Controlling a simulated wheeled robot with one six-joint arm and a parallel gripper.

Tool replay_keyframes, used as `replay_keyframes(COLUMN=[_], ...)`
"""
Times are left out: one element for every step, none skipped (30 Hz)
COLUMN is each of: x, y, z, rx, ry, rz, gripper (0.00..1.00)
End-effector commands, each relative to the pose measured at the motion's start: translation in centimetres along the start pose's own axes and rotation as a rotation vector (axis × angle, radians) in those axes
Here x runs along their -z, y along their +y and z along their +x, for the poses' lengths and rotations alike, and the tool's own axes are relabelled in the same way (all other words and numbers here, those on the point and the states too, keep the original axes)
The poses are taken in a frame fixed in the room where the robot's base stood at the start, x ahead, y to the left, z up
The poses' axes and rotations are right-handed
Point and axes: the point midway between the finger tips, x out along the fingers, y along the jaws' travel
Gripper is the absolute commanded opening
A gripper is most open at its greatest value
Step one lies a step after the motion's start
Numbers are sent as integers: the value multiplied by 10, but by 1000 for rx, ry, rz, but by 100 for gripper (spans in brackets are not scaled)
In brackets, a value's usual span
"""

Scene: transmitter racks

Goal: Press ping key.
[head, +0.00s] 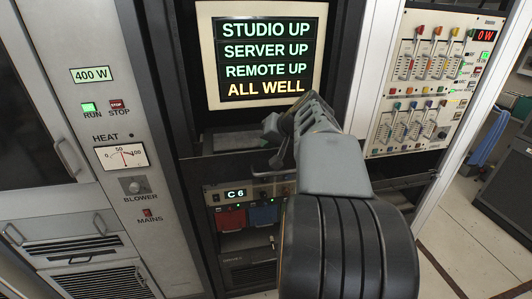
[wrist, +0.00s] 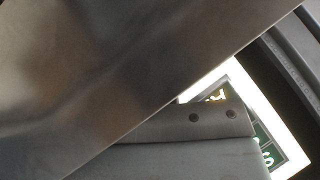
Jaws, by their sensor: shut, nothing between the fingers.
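No key marked as the ping key can be made out. A rack unit (head: 238,195) with a lit "C 6" display sits low in the dark rack. It has a red key (head: 231,219) and a blue key (head: 263,215) on its front, and my arm hides its right part. My gripper (head: 279,158) is shut and empty, in front of the rack, above the unit and below the screen (head: 263,53). It looks apart from the keys. The wrist view is mostly filled by blurred grey parts of mine, with a corner of the lit screen (wrist: 268,125) behind.
The screen reads studio, server and remote up, all well. A grey transmitter cabinet (head: 140,150) with run and stop buttons stands at left. A cream panel (head: 425,85) with several coloured levers and a red "0 W" display stands at right. Open floor lies at lower right.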

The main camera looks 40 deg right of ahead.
Motion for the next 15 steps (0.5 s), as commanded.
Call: replay_keyframes(x=[0,0,0,-1,-1,-1,-1,-1,-2,-2,-2,-2,-2,-3,-3], y=[0,0,0,0,1,1,1,1,2,2,2,2,2,2,3], z=[0,0,1,1,1,1,1,2,2,2,3,3,3,3,4], rx=[0,0,0,0,0,0,0,0,0,0,0,0,0,0,0], ry=[0,0,0,-1,-1,-1,-1,-1,-1,-1,-1,-1,-1,-1,-1], rz=[0,0,0,0,0,0,1,1,1,1,1,1,1,1,1], gripper=[0,0,0,0,0,0,0,0,0,0,0,0,0,0,0])
